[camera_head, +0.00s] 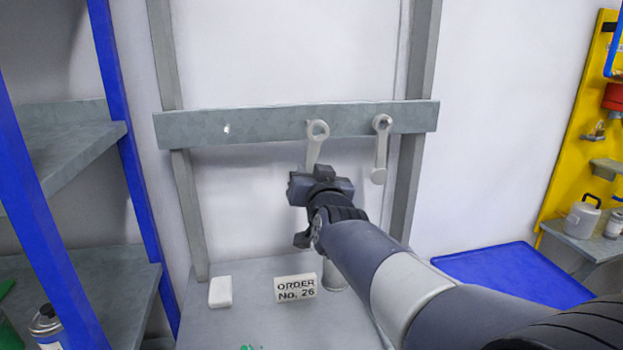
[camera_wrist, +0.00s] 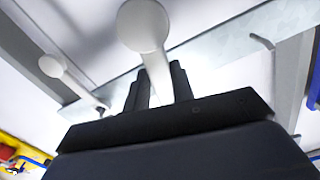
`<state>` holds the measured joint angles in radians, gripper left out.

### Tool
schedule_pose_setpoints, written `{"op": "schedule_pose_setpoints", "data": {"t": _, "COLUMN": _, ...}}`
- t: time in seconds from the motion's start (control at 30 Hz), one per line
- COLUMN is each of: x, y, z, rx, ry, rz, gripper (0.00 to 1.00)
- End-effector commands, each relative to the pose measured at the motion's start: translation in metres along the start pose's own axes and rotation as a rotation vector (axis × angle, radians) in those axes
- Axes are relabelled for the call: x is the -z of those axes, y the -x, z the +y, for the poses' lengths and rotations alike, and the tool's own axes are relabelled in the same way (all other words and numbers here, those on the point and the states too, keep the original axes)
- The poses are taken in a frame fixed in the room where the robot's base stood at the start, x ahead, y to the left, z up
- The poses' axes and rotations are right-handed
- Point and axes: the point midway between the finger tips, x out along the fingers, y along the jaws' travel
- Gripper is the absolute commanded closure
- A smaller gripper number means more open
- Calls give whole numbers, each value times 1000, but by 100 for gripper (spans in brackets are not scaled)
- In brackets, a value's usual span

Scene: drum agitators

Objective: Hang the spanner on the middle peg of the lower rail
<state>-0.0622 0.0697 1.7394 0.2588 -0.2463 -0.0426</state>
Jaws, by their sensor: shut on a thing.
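The spanner (camera_head: 313,150) is pale grey with a ring at its top, held nearly upright. My gripper (camera_head: 316,172) is shut on its shaft below the ring. In the wrist view my fingers (camera_wrist: 156,88) close on the shaft, and the spanner's rounded lower end (camera_wrist: 142,25) shows; its ring is hidden there. In the head view the ring is in front of the grey rail (camera_head: 265,124) at its middle. A small pale nub at the ring's upper left may be the middle peg. I cannot tell whether the ring is around the peg.
Another spanner (camera_head: 381,150) hangs at the rail's right end, close beside the held one. The left peg (camera_head: 227,129) is bare. Below are an order sign (camera_head: 295,288) and a white block (camera_head: 220,291). Blue-posted shelving (camera_head: 125,140) stands left; a blue tray (camera_head: 510,275) lies right.

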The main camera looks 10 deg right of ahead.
Motion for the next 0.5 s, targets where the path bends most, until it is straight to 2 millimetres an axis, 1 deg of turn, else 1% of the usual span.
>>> {"op": "schedule_pose_setpoints", "data": {"t": 0.5, "x": -2, "y": -32, "z": 1, "rx": 0, "ry": 0, "rz": 1, "gripper": 100}}
